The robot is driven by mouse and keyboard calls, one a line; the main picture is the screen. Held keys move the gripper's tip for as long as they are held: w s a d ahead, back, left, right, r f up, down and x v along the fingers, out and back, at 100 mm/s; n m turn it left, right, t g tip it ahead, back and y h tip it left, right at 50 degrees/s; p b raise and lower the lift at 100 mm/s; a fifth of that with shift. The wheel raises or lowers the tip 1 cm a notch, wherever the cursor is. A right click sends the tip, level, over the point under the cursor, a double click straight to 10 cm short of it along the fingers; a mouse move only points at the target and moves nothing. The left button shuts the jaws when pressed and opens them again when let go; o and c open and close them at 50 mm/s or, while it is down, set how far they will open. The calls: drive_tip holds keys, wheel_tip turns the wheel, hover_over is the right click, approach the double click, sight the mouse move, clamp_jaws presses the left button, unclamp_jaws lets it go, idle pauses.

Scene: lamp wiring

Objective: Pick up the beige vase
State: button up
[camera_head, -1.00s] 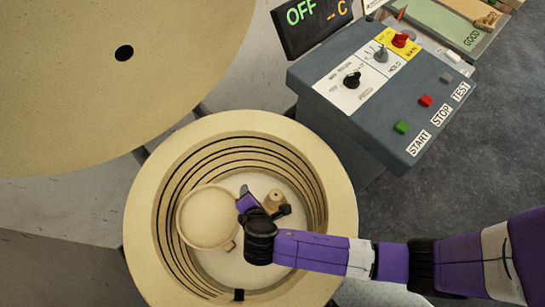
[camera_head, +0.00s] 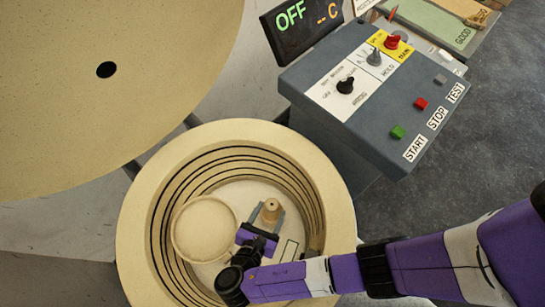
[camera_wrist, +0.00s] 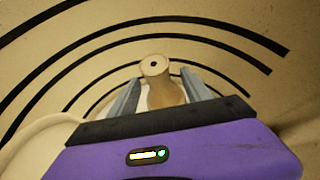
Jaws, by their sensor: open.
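The beige vase (camera_head: 271,210) is a small tan piece with a narrow top and a dark hole in it. It stands inside the round kiln-like chamber, right of a round cream bowl (camera_head: 205,229). My gripper (camera_head: 265,217) is low in the chamber, its two grey fingers open on either side of the vase. In the wrist view the vase (camera_wrist: 160,82) shows between the fingers (camera_wrist: 165,95), with its neck upright past the purple palm. Its lower part is partly hidden by the palm. I cannot tell whether the fingers touch it.
The chamber's thick cream wall (camera_head: 137,210), ringed inside with dark grooves, surrounds my gripper closely. A large tan lid (camera_head: 60,110) stands open at the upper left. A control box (camera_head: 375,95) with buttons and a display (camera_head: 300,22) reading OFF is at the upper right.

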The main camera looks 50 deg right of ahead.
sight(275, 199)
drive_tip(key=x, duration=0.4)
drive_tip(key=shift+w+d+r+p, duration=0.25)
drive_tip(key=shift+p, duration=0.05)
drive_tip(key=shift+w+d+f, duration=0.2)
drive_tip(key=shift+d+f, duration=0.1)
drive_tip(key=shift+d, duration=0.2)
clamp_jaws()
idle(0.7)
